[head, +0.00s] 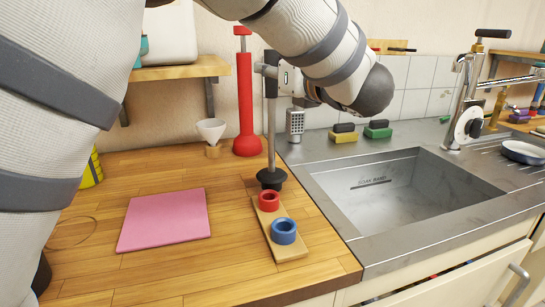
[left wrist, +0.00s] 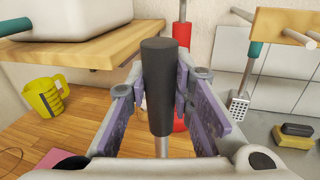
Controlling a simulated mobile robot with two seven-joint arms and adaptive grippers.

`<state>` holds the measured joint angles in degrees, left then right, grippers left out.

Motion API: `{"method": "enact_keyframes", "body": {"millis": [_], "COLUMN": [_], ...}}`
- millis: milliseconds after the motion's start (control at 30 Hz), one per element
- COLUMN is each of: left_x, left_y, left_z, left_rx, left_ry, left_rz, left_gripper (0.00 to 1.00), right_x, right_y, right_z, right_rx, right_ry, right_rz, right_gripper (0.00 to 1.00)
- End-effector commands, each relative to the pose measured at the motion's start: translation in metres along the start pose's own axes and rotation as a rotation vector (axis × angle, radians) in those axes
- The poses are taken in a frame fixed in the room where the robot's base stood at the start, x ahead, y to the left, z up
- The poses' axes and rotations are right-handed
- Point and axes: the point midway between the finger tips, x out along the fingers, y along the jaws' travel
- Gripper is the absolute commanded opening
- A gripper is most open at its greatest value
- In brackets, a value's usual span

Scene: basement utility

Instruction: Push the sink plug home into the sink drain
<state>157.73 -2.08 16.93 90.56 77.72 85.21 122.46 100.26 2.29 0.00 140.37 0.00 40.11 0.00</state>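The sink plug shows as an upright grey rod with a black handle and a black conical foot (head: 271,178). It stands on the wooden counter left of the sink. Its black handle (left wrist: 159,88) fills the middle of the left wrist view. My left gripper (head: 271,72) has its fingers on both sides of this handle and appears closed on it; the purple pads lie against it in the left wrist view. The steel sink (head: 400,205) is to the right, with small dark lettering inside. I cannot make out the drain opening. My right gripper is not in view.
A wooden strip (head: 292,252) with a red ring (head: 269,201) and a blue ring (head: 284,231) lies just in front of the plug. A red plunger (head: 245,105) and white funnel (head: 211,131) stand behind. The pink mat (head: 165,219) is left, the faucet (head: 468,100) right.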

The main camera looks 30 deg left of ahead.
Motion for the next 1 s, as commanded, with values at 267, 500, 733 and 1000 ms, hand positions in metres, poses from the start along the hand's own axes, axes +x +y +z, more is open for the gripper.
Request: {"method": "enact_keyframes", "body": {"millis": [267, 500, 733, 1000], "left_x": [0.000, 0.000, 0.000, -0.021], "left_y": [0.000, 0.000, 0.000, -0.002], "left_z": [0.001, 0.006, 0.029, 0.057], "left_rx": [-0.001, -0.002, -0.004, -0.003], "left_ry": [-0.002, -0.001, -0.002, -0.003], "left_rz": [0.000, 0.000, 0.000, -0.001], "left_gripper": [0.00, 0.00, 0.00, 0.00], "right_x": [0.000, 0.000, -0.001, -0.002], "right_y": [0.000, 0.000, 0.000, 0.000], "right_z": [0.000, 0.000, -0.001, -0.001], "right_rx": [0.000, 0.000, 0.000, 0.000], "right_ry": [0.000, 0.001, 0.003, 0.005], "right_rz": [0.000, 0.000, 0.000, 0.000], "right_gripper": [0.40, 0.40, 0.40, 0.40]}}
